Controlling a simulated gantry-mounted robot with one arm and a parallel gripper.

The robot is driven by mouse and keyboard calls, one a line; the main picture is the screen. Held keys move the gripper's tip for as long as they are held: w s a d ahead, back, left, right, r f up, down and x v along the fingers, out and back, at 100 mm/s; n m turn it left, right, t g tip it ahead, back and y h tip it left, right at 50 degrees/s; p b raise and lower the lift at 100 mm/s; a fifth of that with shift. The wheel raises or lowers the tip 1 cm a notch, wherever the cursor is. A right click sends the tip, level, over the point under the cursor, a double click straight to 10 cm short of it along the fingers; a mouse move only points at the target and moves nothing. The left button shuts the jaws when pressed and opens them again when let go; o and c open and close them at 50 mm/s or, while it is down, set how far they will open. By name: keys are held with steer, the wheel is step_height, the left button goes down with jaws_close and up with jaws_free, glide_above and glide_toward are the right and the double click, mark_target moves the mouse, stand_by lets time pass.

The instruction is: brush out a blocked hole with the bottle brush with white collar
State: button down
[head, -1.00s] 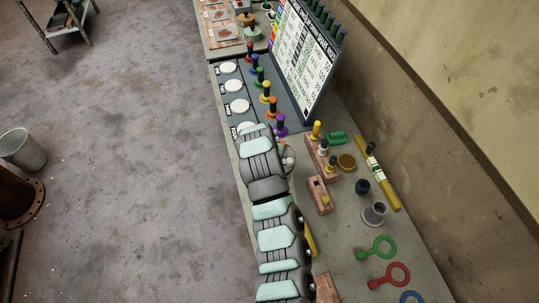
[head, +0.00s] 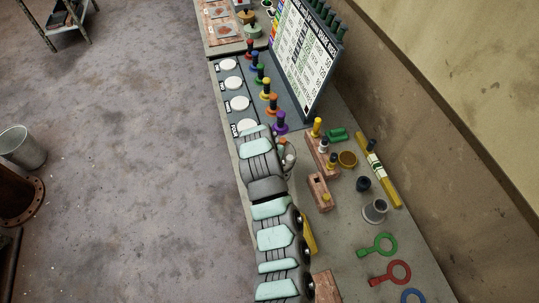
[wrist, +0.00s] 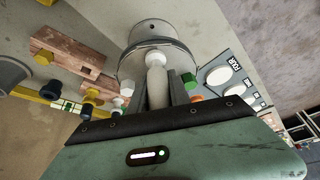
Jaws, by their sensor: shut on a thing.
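My gripper (wrist: 158,88) is shut on a pale grey, round-ended handle-like piece (wrist: 157,72) in the wrist view. I cannot tell from its visible part whether it is the bottle brush with white collar. A wide grey metal cylinder (wrist: 159,38) lies just beyond the held piece; whether they touch is unclear. In the head view my arm hides most of the gripper and what it holds. A wooden block (head: 312,140) carries upright dark and yellow pieces, one with a white band (head: 323,146). No blocked hole can be made out.
A wooden block with a slot (head: 318,190) and a grey flanged cup (head: 375,211) stand right of my arm. A chart board (head: 304,60) and a row of colored knobs (head: 272,104) stand farther along the bench.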

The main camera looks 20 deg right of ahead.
steer(key=shift+s+a+f, duration=0.15)
steer(key=shift+f, duration=0.3)
steer(key=shift+r+p, duration=0.45)
steer(key=shift+r, duration=0.85)
steer(key=shift+f+b, duration=0.45)
steer(key=shift+f, duration=0.7)
steer(key=shift+f, duration=0.1)
steer(key=shift+r+p, duration=0.35)
steer(key=shift+r, duration=0.95)
